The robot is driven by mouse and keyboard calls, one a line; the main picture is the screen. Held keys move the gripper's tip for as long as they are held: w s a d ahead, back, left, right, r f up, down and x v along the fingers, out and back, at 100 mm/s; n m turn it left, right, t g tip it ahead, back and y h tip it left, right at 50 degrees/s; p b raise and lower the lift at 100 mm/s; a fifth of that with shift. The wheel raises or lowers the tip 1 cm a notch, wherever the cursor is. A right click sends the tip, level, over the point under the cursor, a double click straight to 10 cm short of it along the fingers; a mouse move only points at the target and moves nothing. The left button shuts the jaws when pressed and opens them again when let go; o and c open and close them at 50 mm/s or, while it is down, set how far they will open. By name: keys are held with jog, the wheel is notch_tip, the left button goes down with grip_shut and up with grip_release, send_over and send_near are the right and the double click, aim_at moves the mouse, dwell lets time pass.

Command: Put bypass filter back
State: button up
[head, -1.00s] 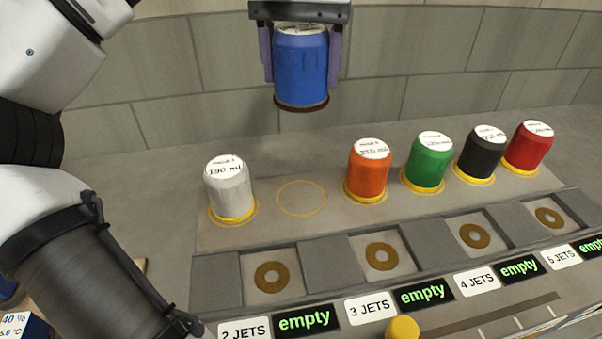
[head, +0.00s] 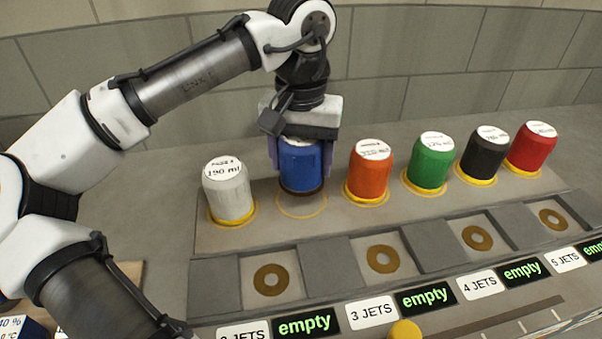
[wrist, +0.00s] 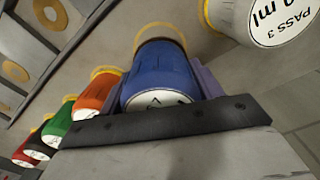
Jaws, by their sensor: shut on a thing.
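My gripper (head: 301,158) is shut on a blue canister (head: 300,170), its fingers on either side of it. The canister is upright, with its dark bottom edge just above or at an empty yellow ring (head: 303,206) marked on the shelf. I cannot tell whether it touches the shelf. In the wrist view the blue canister (wrist: 160,75) lies between the purple fingers (wrist: 208,82), with the yellow ring (wrist: 160,32) beyond its base. No label in view names the bypass filter.
A white canister (head: 228,190) marked 190 ml stands left of the ring. Orange (head: 370,172), green (head: 430,164), black (head: 483,156) and red (head: 530,150) canisters stand to the right. In front are square recesses (head: 270,280) with brass rings, beside signs reading "empty" (head: 307,325).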

aim_at(301, 176)
jog(key=shift+f, duration=2)
jog(key=shift+f, duration=0.15)
jog(key=o, duration=1.4)
notch_tip(301, 176, up, 12)
jog(key=shift+r+b, duration=0.15)
jog(key=shift+b, duration=0.3)
